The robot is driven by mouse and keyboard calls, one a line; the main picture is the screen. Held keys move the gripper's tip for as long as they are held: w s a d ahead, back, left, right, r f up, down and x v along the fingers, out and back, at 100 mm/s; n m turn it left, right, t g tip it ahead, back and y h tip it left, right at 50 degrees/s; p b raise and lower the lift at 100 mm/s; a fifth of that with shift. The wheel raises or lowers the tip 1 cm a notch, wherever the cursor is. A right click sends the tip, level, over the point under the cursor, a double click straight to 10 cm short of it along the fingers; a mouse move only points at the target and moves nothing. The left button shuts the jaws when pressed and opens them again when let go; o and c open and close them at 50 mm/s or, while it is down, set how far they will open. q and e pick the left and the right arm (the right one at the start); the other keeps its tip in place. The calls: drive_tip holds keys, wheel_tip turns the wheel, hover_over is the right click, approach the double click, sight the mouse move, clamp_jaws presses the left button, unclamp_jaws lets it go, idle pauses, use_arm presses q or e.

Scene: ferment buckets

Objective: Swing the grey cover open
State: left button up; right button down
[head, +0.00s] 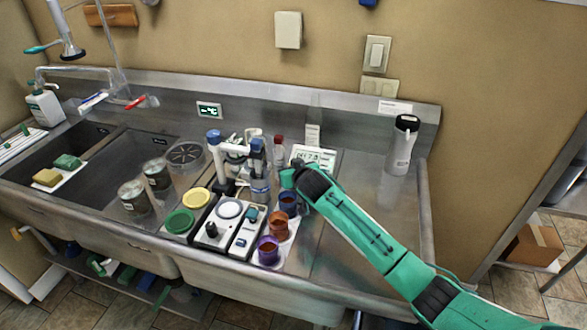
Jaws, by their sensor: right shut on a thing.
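My right arm (380,245) comes in from the lower right. My right gripper (288,178) is over the counter, just above the blue cup (289,204) at the back of a row of cups. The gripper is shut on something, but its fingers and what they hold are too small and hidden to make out. I cannot clearly pick out the grey cover; the gripper and wrist hide part of the counter here. My left gripper is not in view.
An orange cup (278,227) and a purple cup (268,250) stand in front. A white device (228,208) and a green lid (180,221) are to the left. A white display panel (316,158) stands behind. The counter (375,205) is bare on the right, before a tall white bottle (401,148).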

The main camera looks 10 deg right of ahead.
drive_tip(key=c, duration=1.5)
unclamp_jaws()
drive_tip(key=shift+s, duration=0.1)
drive_tip(key=b+v, duration=0.2)
drive_tip(key=v, duration=1.1)
drive_tip(key=shift+s+r, duration=0.15)
drive_tip(key=shift+s, duration=0.1)
drive_tip(key=shift+d, duration=0.1)
